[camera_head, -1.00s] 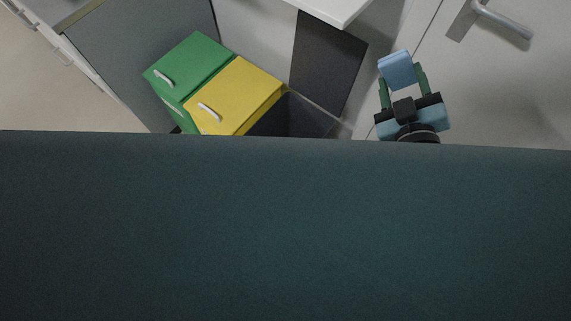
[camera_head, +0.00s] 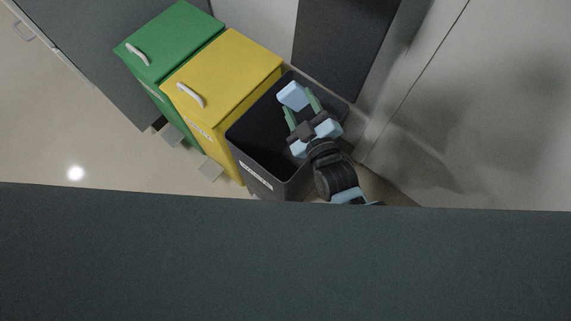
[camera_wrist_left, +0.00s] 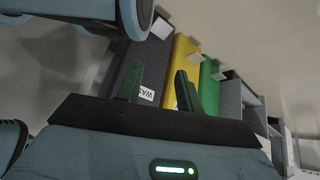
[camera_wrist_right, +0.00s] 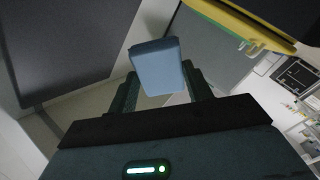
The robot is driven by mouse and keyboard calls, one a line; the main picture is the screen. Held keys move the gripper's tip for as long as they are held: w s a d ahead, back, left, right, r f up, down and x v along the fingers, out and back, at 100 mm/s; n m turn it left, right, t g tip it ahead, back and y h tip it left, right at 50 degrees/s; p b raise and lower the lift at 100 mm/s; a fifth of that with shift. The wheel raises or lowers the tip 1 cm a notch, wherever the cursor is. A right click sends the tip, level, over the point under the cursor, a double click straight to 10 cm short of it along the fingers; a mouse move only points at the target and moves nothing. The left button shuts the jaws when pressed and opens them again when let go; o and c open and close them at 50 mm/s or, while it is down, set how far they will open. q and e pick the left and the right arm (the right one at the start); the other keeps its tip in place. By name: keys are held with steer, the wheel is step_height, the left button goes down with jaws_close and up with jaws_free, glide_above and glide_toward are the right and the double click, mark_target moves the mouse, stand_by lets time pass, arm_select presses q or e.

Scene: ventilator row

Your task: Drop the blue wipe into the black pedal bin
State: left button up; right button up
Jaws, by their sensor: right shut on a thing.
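The blue wipe (camera_head: 293,95) is a small light-blue block held between the green fingertips of my right gripper (camera_head: 302,106). It also shows in the right wrist view (camera_wrist_right: 158,66), between the fingers. In the head view the gripper and wipe are over the opening of the black pedal bin (camera_head: 256,181); I cannot tell how high above the rim they are. The bin is open, with its dark lid (camera_head: 345,45) standing up behind. My left gripper (camera_wrist_left: 160,84) is open and empty; the black bin (camera_wrist_left: 148,62) shows beyond its fingers in the left wrist view.
A yellow bin (camera_head: 228,72) and a green bin (camera_head: 172,40), both with lids shut, stand in a row left of the black bin. A pale wall or door (camera_head: 480,110) is close on the right. Bare floor (camera_head: 65,120) lies to the left.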

steer(key=shift+f, duration=0.1)
steer(key=shift+f+b, duration=0.5)
steer(key=shift+b, duration=0.05)
step_height(320, 180, down, 5)
steer(key=b, duration=0.5)
steer(key=shift+r, duration=0.1)
steer(key=o, duration=0.8)
steer(key=shift+o, duration=0.7)
